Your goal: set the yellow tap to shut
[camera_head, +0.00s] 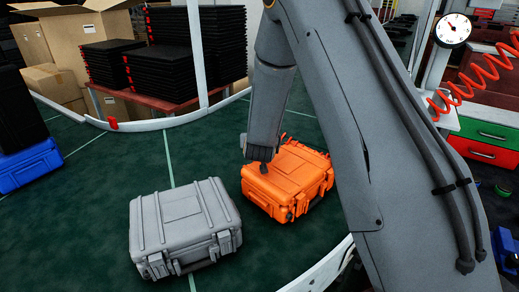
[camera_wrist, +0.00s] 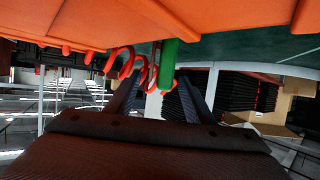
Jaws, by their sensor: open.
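I cannot make out a yellow tap for certain. A small yellow piece (camera_head: 515,40) shows at the right edge of the head view, cut off and too small to identify. My gripper (camera_head: 263,166) is low over the orange case (camera_head: 290,178), by its left rear part; I cannot tell whether they touch. In the wrist view my gripper (camera_wrist: 158,88) has its two dark fingers apart with nothing held between them. The orange case also fills the top of that view (camera_wrist: 200,18). A green piece (camera_wrist: 168,66) and a red coil (camera_wrist: 125,65) show beyond the fingers.
A grey case (camera_head: 183,222) stands on the green conveyor (camera_head: 120,175), left of the orange case. A blue case (camera_head: 28,165) is at the far left. A red coiled hose (camera_head: 470,82), a round gauge (camera_head: 453,29) and a drawer cabinet (camera_head: 485,132) are at the right.

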